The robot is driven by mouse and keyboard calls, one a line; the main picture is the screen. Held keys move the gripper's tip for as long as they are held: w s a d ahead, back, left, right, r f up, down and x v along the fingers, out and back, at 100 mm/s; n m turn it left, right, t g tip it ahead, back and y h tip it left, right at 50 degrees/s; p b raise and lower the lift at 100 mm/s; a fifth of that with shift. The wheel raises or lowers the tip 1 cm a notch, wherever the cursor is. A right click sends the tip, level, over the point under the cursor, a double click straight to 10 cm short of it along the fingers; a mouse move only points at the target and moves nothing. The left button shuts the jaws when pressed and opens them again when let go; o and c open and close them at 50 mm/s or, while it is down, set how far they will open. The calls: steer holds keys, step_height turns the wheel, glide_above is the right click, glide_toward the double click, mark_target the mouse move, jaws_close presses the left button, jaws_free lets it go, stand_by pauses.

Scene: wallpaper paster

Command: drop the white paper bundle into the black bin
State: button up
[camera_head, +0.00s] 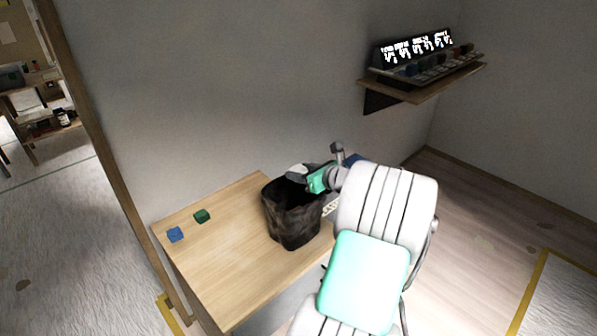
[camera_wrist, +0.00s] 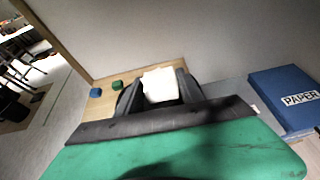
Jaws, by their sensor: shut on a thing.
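The black bin (camera_head: 290,222) stands upright on the wooden table, and its rim shows behind my fingers in the wrist view (camera_wrist: 124,100). My gripper (camera_wrist: 160,88) is shut on the white paper bundle (camera_wrist: 160,84), which sits between the two dark fingers. In the head view the bundle (camera_head: 299,170) shows as a pale patch at the bin's far rim, beside my gripper (camera_head: 308,178). The bundle appears above or at the bin's opening; its exact height is hard to tell. The bin's inside is mostly hidden.
The wooden table (camera_head: 215,245) carries a blue block (camera_head: 175,234) and a green block (camera_head: 202,216) left of the bin. A blue box marked PAPER (camera_wrist: 287,97) is at the right in the wrist view. A wall shelf (camera_head: 424,85) holds several items.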

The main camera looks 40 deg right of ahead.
step_height(320, 180, down, 4)
steer(key=b, duration=0.4)
steer(key=shift+f, duration=0.15)
steer(key=o, duration=1.4)
steer(key=v, duration=0.7)
steer(key=shift+s, duration=0.35)
steer(key=shift+a, duration=0.15)
